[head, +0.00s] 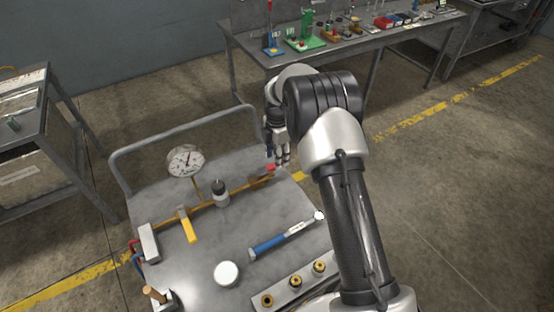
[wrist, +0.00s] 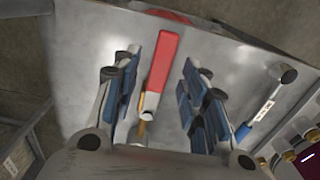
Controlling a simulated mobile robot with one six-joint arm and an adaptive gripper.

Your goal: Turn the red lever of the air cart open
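The air cart (head: 200,255) is a grey metal cart with a brass pipe, and its red lever (head: 271,168) sits at the pipe's right end. In the wrist view the red lever (wrist: 163,62) is a flat red handle on a light metal stub, pointing up the picture and slightly right. My gripper (head: 281,153) is over the cart's far right edge, at the lever. Its fingers also show in the wrist view (wrist: 160,80), open on both sides of the lever, with a gap on each side. The lever's pivot is partly hidden by my gripper.
On the cart are a pressure gauge (head: 185,161), a yellow lever (head: 187,224), a blue-handled tool (head: 280,238), a white round lid (head: 227,273) and a block with brass fittings (head: 293,285). A handrail (head: 180,128) borders the far side. A workbench (head: 340,52) stands behind.

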